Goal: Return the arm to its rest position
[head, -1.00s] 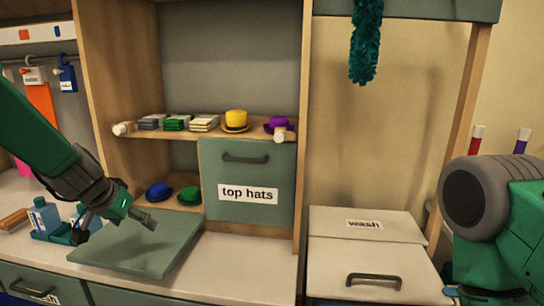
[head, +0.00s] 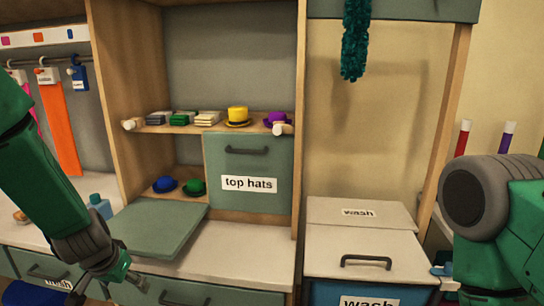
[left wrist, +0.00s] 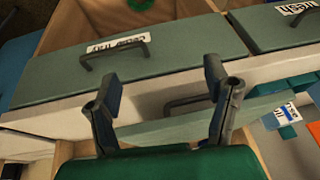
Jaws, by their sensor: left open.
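My left arm (head: 45,190) comes in from the left and hangs downward. My left gripper (head: 128,284) is open and appears empty, low in front of the counter's drawer fronts. In the left wrist view my left gripper (left wrist: 160,78) shows two dark fingers spread apart with nothing between them. Beyond them are grey-green panels with dark handles. A green arm part of mine (head: 500,210) with a grey round joint fills the right edge of the head view. My right gripper is not in view.
A shelf holds a yellow hat (head: 237,116) and a purple hat (head: 277,118). Blue (head: 165,184) and green (head: 194,187) hats sit below. A "wash" bin (head: 362,244) stands right.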

